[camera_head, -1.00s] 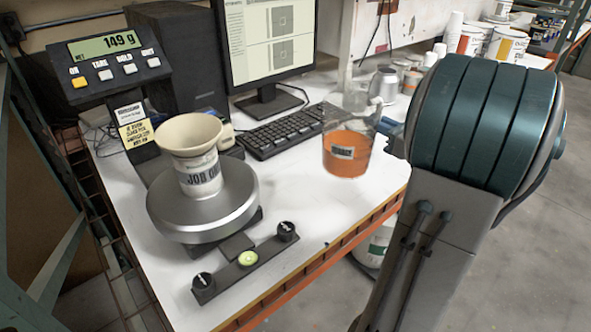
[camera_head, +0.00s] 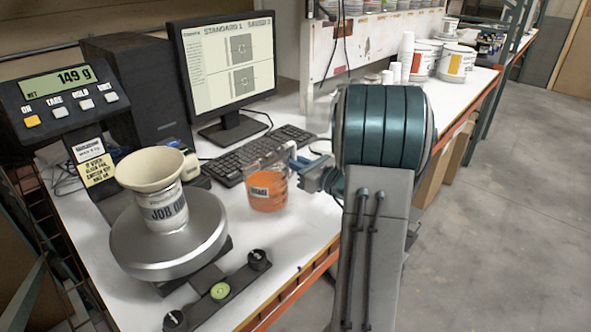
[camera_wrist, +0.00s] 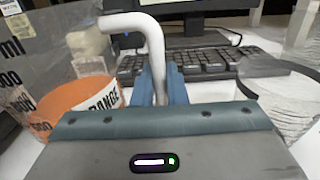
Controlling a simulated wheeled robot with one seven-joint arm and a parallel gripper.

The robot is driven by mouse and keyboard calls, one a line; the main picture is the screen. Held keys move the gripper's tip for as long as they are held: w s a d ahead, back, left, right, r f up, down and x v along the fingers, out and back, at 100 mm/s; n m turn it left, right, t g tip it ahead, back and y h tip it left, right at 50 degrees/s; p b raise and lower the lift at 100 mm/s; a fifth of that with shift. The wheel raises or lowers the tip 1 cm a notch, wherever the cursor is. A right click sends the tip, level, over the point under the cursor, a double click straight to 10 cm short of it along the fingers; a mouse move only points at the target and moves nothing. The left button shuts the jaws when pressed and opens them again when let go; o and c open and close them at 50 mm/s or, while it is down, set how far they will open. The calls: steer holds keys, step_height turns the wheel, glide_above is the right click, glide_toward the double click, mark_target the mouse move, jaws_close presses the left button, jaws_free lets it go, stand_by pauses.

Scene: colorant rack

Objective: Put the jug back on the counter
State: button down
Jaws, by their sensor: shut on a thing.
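In the wrist view the blue fingers (camera_wrist: 160,85) are shut on the jug's pale handle (camera_wrist: 153,45). The jug's orange body (camera_wrist: 72,108) fills the left of that view.
A scale (camera_head: 168,240) bearing a "JOB ONE" cup (camera_head: 163,205) with a wide cream rim stands left of the jug. Its display (camera_head: 55,87) reads 149 g. The keyboard (camera_head: 262,155) and monitor (camera_head: 225,65) are behind. Several white buckets (camera_head: 455,62) stand at the back right.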

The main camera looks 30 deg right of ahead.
steer(key=shift+f, duration=1.2)
steer(key=shift+f, duration=0.1)
steer(key=c, duration=1.5)
jaws_free()
steer(key=shift+o, duration=0.2)
steer(key=shift+r, duration=0.2)
steer(key=b+v, duration=0.1)
steer(key=v, duration=1.1)
steer(key=shift+f, duration=0.1)
